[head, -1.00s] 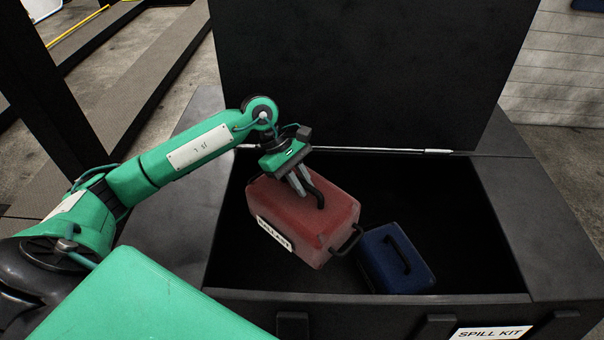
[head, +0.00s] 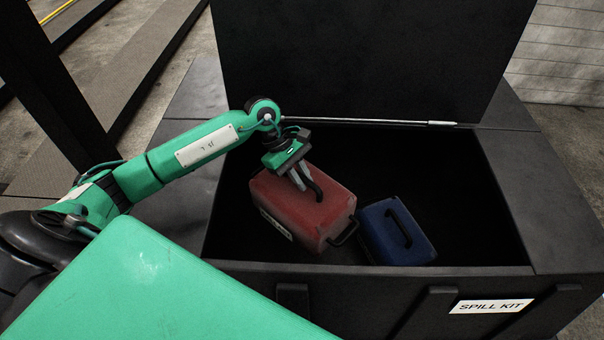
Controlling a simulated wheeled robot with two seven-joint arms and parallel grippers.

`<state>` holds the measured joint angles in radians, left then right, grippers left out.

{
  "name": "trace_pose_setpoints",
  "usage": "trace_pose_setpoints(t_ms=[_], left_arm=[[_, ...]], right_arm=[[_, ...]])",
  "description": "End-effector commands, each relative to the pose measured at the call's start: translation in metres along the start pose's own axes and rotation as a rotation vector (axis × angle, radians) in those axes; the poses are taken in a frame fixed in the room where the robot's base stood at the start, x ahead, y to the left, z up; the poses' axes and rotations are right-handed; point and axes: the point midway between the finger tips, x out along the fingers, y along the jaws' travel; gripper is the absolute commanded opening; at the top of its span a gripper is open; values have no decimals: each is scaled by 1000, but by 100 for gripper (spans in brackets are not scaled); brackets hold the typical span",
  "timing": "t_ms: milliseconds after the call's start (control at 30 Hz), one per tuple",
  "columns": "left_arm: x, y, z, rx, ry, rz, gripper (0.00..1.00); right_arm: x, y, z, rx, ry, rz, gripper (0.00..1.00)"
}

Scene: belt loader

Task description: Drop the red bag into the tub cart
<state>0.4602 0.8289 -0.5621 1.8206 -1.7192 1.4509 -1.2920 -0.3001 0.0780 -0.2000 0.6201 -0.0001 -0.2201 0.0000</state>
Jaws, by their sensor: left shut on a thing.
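The red bag (head: 309,218) is a boxy case with dark handles and a white label, partly turned away. My left gripper (head: 309,189) is shut on its top handle. The bag hangs inside the opening of a black bin (head: 360,276) labelled "SPILL KIT"; I cannot tell whether it touches the floor of the bin. A blue bag (head: 384,238) lies in the bin just right of the red one. No tub cart that I can identify shows, unless this bin is it. My right gripper is not in view.
The bin's black lid (head: 370,60) stands open at the back, with a thin metal rod (head: 370,120) along its hinge side. The right part of the bin is empty. Dark beams stand at the upper left. A pale wall (head: 560,55) is at the upper right.

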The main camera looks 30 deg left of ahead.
Motion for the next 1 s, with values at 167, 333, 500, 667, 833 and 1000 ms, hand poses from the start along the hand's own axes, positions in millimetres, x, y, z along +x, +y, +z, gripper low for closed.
trace_pose_setpoints(t_ms=[167, 333, 500, 667, 833, 1000], left_arm=[[-2, 2, 1, 2, -2, 5, 0], [-2, 2, 1, 2, -2, 5, 30], [-1, 1, 1, 1, -1, 2, 40], [1, -1, -1, -2, 1, -3, 40], [-12, 0, -3, -1, 3, 1, 40], [-46, 0, -4, 1, 5, 5, 40]], right_arm=[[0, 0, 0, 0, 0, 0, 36], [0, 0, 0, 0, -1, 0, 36], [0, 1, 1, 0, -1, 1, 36], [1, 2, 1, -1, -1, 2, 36], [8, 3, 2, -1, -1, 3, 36], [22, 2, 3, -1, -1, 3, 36]])
